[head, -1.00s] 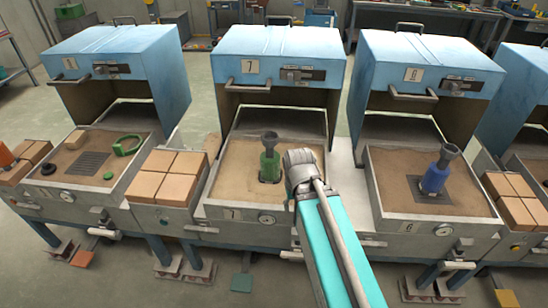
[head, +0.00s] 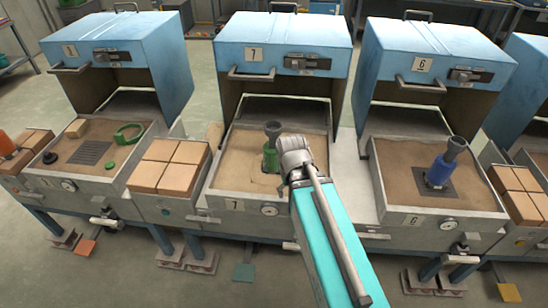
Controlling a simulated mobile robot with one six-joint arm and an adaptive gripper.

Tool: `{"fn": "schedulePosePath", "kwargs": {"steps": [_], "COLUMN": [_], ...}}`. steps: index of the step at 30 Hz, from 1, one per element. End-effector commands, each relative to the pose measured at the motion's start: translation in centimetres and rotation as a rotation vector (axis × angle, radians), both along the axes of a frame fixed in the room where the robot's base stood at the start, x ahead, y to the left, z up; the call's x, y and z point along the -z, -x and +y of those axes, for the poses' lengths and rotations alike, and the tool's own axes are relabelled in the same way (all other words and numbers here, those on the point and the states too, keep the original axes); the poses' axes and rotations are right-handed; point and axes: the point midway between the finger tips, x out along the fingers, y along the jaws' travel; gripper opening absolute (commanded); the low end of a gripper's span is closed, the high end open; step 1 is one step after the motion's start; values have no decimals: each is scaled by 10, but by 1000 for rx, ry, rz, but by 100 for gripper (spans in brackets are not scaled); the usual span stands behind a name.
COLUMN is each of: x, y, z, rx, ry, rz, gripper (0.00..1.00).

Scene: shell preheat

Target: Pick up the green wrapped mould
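The green wrapped mould (head: 270,158) stands in the sand tray of the middle station, number 7. It has a grey funnel-shaped cup (head: 272,130) on top and looks upright. My gripper (head: 285,158) is at the end of my teal arm, just right of the mould in the picture. The grey wrist covers part of the mould's right side. The fingers are hidden behind the wrist, so I cannot see whether they touch the mould or how far apart they are.
A blue wrapped mould (head: 438,172) stands on a dark grate in tray 6 to the right. The blue hood (head: 282,48) of station 7 rises behind the tray. Tan blocks (head: 170,165) lie to the left.

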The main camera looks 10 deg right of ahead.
Motion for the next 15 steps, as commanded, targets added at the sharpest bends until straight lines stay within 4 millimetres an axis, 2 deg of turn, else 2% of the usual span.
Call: {"fn": "schedulePosePath", "kwargs": {"steps": [1, 5, 9, 15], "x": [9, 24, 39, 52], "y": [-7, -25, -52, -95], "z": [1, -3, -6, -2], "rx": [-43, -185, -392, -712], "ry": [29, 143, 311, 587], "rz": [0, 8, 37, 127], "gripper": [90, 90, 90, 90]}}
